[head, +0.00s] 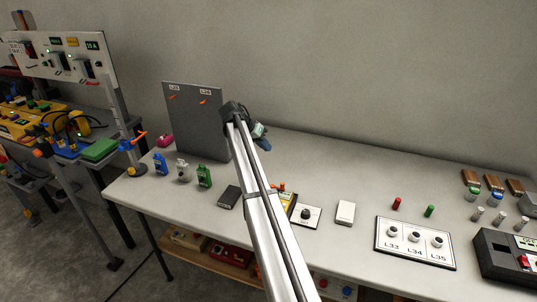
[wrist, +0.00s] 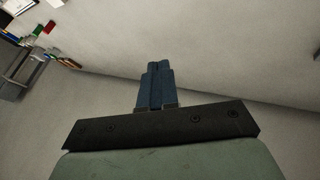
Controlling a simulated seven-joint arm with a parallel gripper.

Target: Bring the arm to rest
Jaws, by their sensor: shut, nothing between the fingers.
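My gripper (head: 261,143) is at the end of my arm, which reaches up from the bottom of the head view over the white table (head: 150,200). It is raised in front of the right edge of a grey upright panel (head: 185,135). In the wrist view the blue fingers (wrist: 155,85) lie together, shut, with nothing between them. No object touches the gripper there.
Blue (head: 160,164), clear (head: 183,171) and green (head: 204,177) bottles stand left of my arm. On the right are a labelled socket board (head: 415,242), a white block (head: 345,212), and a black case (head: 505,257). Another cluttered bench (head: 60,150) stands at far left.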

